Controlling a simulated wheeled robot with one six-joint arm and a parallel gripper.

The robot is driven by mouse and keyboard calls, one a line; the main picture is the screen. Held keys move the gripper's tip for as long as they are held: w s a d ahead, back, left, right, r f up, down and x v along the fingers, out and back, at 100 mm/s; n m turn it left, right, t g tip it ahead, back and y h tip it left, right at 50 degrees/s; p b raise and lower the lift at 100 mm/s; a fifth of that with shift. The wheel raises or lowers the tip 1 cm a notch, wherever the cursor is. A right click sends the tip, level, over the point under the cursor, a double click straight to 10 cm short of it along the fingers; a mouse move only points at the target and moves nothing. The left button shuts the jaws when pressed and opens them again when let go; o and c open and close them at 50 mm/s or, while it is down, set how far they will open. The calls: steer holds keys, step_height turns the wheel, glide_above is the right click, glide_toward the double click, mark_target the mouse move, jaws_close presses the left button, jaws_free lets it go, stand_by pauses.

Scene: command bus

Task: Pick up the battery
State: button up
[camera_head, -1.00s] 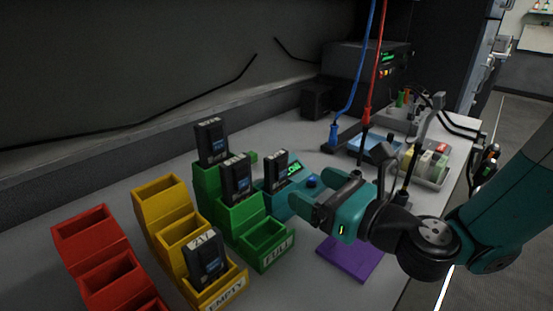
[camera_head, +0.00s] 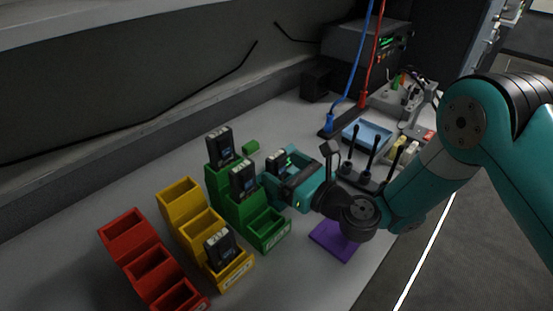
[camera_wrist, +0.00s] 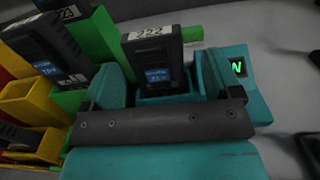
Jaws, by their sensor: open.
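A black battery (camera_head: 276,160) marked 222 stands upright at the teal device with a green display; the battery also shows in the wrist view (camera_wrist: 155,62). My gripper (camera_head: 288,172) is open, and in the wrist view its teal fingers (camera_wrist: 158,80) stand on either side of this battery. Whether they touch it I cannot tell. The battery's lower end is hidden. Other black batteries stand in the green bins (camera_head: 220,146) (camera_head: 243,179) and in the front yellow bin (camera_head: 219,246).
Green bins (camera_head: 268,228) stand just left of my gripper, then yellow bins (camera_head: 182,201) and empty-looking red bins (camera_head: 127,230). A purple pad (camera_head: 334,241) lies in front. A blue tray (camera_head: 367,135) and dark upright posts (camera_head: 371,150) stand to the right.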

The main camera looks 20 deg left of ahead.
steer(key=shift+a+r+p, duration=0.25)
steer(key=shift+a+p, duration=0.05)
steer(key=shift+p, duration=2.4)
steer(key=shift+w+a+f, duration=0.15)
steer(key=shift+w+a, duration=0.1)
steer(key=shift+a, duration=0.35)
steer(key=shift+w+a+f, duration=0.2)
steer(key=shift+w+a, duration=0.05)
steer(key=shift+a, duration=0.3)
steer(key=shift+w+a+f, duration=0.15)
steer(key=shift+w+a, duration=0.1)
steer(key=shift+a, duration=0.35)
steer(key=c, duration=1.1)
